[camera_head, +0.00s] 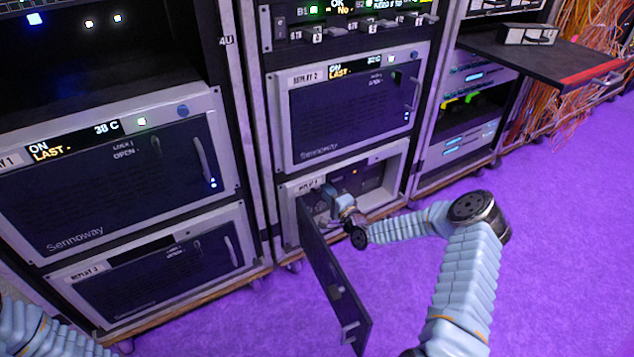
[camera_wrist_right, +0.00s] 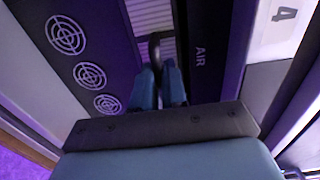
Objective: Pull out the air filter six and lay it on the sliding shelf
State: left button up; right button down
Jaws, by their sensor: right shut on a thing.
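My right gripper (camera_wrist_right: 158,88) is inside the open bottom middle unit and is shut on a dark handle (camera_wrist_right: 155,45). The handle stands in front of the pale ribbed face of the air filter (camera_wrist_right: 150,16). The word AIR is printed beside it, and a label close by reads 4; I see no six. In the head view my right gripper (camera_head: 327,218) is at the unit's opening and mostly hides the filter. The sliding shelf (camera_head: 585,73) is pulled out at the upper right, black with a red front edge. My left gripper is out of view.
The unit's dark door (camera_head: 322,262) hangs open toward me, left of my right arm. A small box (camera_head: 527,35) lies on the shelf's back left part. Orange cables (camera_head: 590,25) hang behind the shelf. The purple floor (camera_head: 560,210) at the right is clear.

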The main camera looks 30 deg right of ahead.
jog(key=shift+s, duration=0.1)
jog(key=shift+s+d+r, duration=0.1)
jog(key=shift+s+r, duration=0.05)
jog(key=shift+s, duration=0.75)
jog(key=shift+s+d+r+p, duration=0.1)
jog(key=shift+s+p, duration=0.3)
jog(key=shift+s, duration=1.1)
jog(key=shift+s+d+p, duration=0.1)
jog(key=shift+s+p, duration=0.3)
jog(key=shift+s, duration=1.05)
